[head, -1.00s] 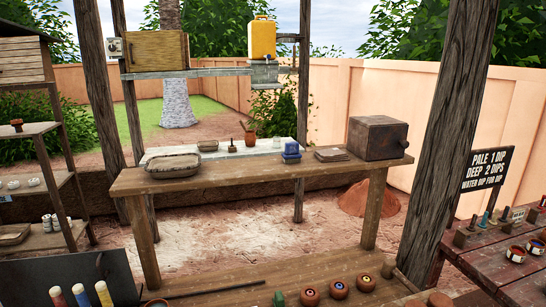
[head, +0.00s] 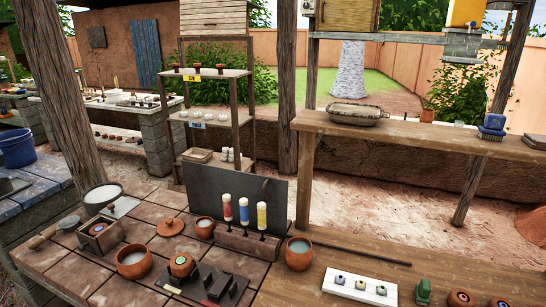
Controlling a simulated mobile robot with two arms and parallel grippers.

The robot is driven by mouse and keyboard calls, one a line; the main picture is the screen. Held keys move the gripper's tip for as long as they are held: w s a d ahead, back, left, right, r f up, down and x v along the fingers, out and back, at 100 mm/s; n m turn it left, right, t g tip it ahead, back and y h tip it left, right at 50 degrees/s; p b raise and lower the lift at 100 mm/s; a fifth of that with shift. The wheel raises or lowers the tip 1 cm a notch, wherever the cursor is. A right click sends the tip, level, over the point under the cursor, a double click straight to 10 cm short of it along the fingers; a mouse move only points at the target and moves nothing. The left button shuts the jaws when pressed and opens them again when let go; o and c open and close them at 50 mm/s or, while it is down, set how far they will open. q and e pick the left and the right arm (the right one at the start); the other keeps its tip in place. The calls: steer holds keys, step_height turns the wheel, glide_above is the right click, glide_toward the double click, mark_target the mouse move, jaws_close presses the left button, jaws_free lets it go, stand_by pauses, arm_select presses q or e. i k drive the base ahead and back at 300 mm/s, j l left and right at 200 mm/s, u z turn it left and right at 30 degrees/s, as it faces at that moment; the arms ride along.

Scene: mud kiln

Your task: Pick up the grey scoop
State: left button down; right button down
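A small scoop-like tool (head: 68,222) lies at the left end of the tiled bench in the head view. It has a greyish rounded head and a brownish handle pointing to the lower left. It is small in the picture, and I cannot tell for sure that it is the grey scoop. Neither of my grippers shows in the head view.
Beside the tool stand a square box (head: 100,236), a wide bowl with pale contents (head: 103,197) and a clay bowl (head: 134,262). Three coloured bottles (head: 244,212) stand before a dark upright panel (head: 270,189). A thick wooden post (head: 62,95) rises behind the bench.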

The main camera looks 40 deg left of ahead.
mark_target(69, 224)
steer(key=u, duration=2.6)
